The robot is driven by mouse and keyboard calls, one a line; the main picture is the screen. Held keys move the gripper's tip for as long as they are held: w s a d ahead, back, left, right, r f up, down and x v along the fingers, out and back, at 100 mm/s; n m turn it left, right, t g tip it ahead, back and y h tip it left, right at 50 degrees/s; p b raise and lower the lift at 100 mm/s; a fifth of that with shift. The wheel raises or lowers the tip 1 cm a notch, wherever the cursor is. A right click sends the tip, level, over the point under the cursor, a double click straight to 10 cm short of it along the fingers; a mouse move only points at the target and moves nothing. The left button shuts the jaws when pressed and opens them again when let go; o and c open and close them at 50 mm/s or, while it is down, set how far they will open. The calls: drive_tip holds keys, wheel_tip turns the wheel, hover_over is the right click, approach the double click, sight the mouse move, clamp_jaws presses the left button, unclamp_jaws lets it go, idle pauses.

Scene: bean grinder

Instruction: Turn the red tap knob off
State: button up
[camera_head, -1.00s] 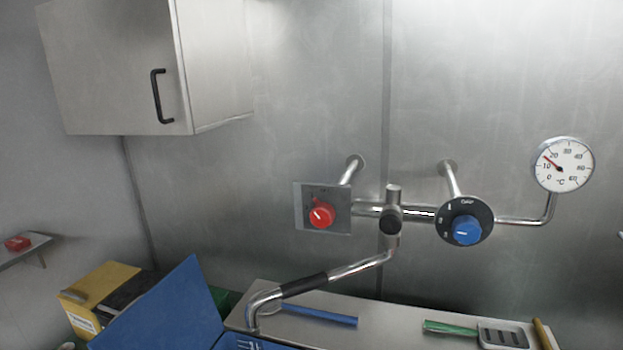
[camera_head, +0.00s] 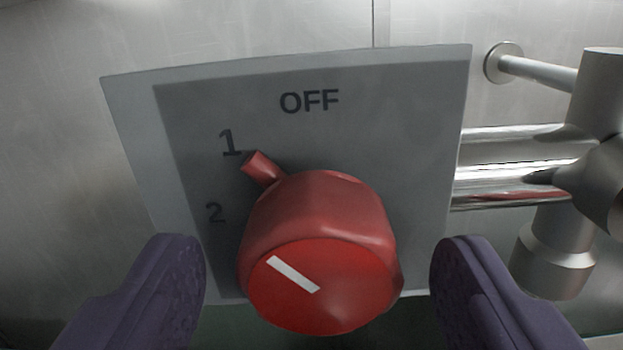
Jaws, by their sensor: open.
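The red tap knob (camera_head: 325,240) fills the lower middle of the view, on a grey plate (camera_head: 420,110) marked OFF at the top, with 1 and 2 down the left. The knob's red pointer peg points up and left, at the 1. The white line on its face slants the same way. My gripper (camera_head: 318,270) is open, with one purple finger on each side of the knob. A gap shows between each finger and the knob, so neither appears to touch it.
Metal tap pipes (camera_head: 515,170) and a valve body (camera_head: 560,245) stand close to the right of the plate, near my right finger. A wall mount (camera_head: 503,62) is at the upper right. The metal wall (camera_head: 60,130) is behind, bare at left.

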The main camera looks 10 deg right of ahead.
drive_tip(key=shift+w+d, duration=0.15)
drive_tip(key=shift+w, duration=0.85)
drive_tip(key=shift+s, duration=0.1)
drive_tip(key=c, duration=1)
drive_tip(key=shift+m+b, duration=0.3)
drive_tip(key=shift+b, duration=0.25)
drive_tip(key=shift+c, duration=0.2)
drive_tip(key=m+b, duration=0.2)
drive_tip(key=b, duration=0.1)
drive_tip(key=shift+d+f+b, duration=0.1)
drive_tip(key=shift+f+b, duration=0.05)
drive_tip(key=shift+b, duration=0.15)
drive_tip(key=m+b, duration=0.4)
drive_tip(key=shift+m+b, duration=0.45)
drive_tip(key=shift+m, duration=0.15)
drive_tip(key=shift+r, duration=0.25)
drive_tip(key=o, duration=1)
